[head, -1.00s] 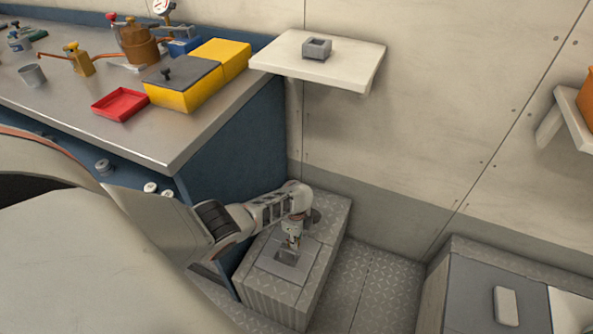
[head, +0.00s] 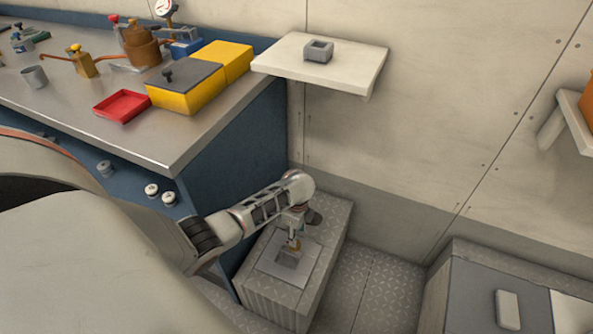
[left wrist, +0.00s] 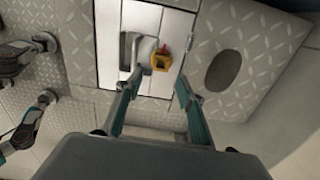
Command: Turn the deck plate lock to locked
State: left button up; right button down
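The deck plate (head: 268,268) is a pale panel with a dark square recess, set in the top of a grey diamond-tread locker step. It also shows in the left wrist view (left wrist: 111,40). A grey handle-like piece (left wrist: 145,48) sits at the recess there. Beside it, on its right, is a small yellow-orange knob (left wrist: 161,61) with a red mark, seemingly the lock. Its exact setting is hard to read. My left gripper (left wrist: 154,88) is open, its two fingers apart, pointing toward the knob with nothing between them. In the head view its fingers are small and partly hidden. My right gripper is out of view.
A blue workbench (head: 235,140) stands close on the left of the step. A white shelf (head: 330,72) with a grey block (head: 318,50) overhangs behind. A dark oval (left wrist: 223,70) lies on the step beside the plate. Tread floor (head: 365,290) is clear on the right.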

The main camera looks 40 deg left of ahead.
pick_arm(q)
notch_tip(320, 180, up, 6)
dwell(0.4)
dwell(0.4)
